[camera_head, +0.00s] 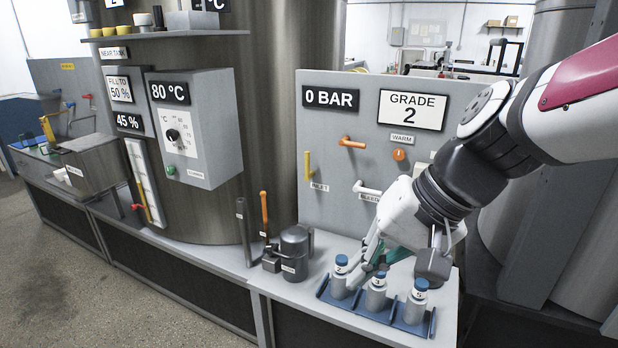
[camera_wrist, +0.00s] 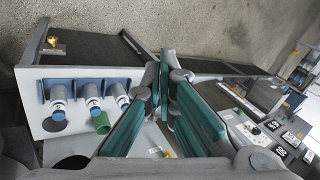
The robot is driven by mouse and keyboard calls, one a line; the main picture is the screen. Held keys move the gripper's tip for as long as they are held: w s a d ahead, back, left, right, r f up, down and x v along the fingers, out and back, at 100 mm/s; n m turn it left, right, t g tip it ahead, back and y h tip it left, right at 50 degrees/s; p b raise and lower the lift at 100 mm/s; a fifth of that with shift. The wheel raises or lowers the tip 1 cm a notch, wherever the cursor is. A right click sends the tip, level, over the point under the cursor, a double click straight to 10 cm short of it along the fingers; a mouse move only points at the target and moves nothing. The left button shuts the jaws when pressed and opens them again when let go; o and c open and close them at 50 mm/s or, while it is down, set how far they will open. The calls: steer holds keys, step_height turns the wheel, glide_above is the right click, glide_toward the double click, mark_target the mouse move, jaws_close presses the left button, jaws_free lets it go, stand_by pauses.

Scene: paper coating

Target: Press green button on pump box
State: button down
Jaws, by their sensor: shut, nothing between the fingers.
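My gripper (camera_head: 372,262) is at the lower right in the head view, pointing down and left just behind a blue rack of bottles. Its teal-padded fingers are shut and empty; they also fill the middle of the wrist view (camera_wrist: 170,75). A small dark grey pump unit (camera_head: 295,250) with a labelled front stands on the counter to the left of the gripper. I cannot make out a green button on it. A green cylindrical piece (camera_wrist: 102,123) shows beside the bottles in the wrist view. A separate green button (camera_head: 171,170) is on the grey temperature box (camera_head: 208,130).
The blue rack (camera_head: 325,291) holds white bottles with blue caps close below my gripper. Behind stands a grey panel (camera_head: 330,125) with orange, yellow and white handles. An orange lever (camera_head: 264,213) and a dark upright tube (camera_head: 243,230) rise left of the pump unit.

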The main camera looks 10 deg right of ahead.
steer(key=w+d+f+m+t+y+b, duration=0.1)
steer(key=w+d+f+m+t+y, duration=0.15)
steer(key=w, duration=0.45)
steer(key=w+d+f+m+t+y+b, duration=0.1)
steer(key=w+m, duration=0.2)
steer(key=w, duration=0.3)
steer(key=w+d+f+m+t+y, duration=0.1)
steer(key=w+m+y, duration=0.15)
steer(key=w, duration=0.45)
steer(key=w+d+f+m+t+h, duration=0.2)
steer(key=w+d+f+m+t, duration=0.1)
steer(key=d, duration=0.4)
steer(key=w+d+f+m+t+h+b, duration=0.1)
steer(key=w+d+f+m+t+h, duration=0.2)
steer(key=d, duration=0.5)
steer(key=w+d+f+m+t+h+b, duration=0.1)
steer(key=w+d+f+m+t+h, duration=0.1)
steer(key=d, duration=0.6)
steer(key=w+f+m+t, duration=0.1)
steer(key=w+f+m, duration=0.1)
steer(key=w+m, duration=0.1)
steer(key=shift+w+f+m, duration=0.15)
steer(key=shift+f+m, duration=0.25)
steer(key=shift+m, duration=0.4)
steer(key=shift+d, duration=0.1)
steer(key=w+d+b, duration=0.3)
steer(key=w+d, duration=0.1)
steer(key=w, duration=0.3)
steer(key=shift+w+d, duration=0.15)
steer(key=shift+d, duration=0.25)
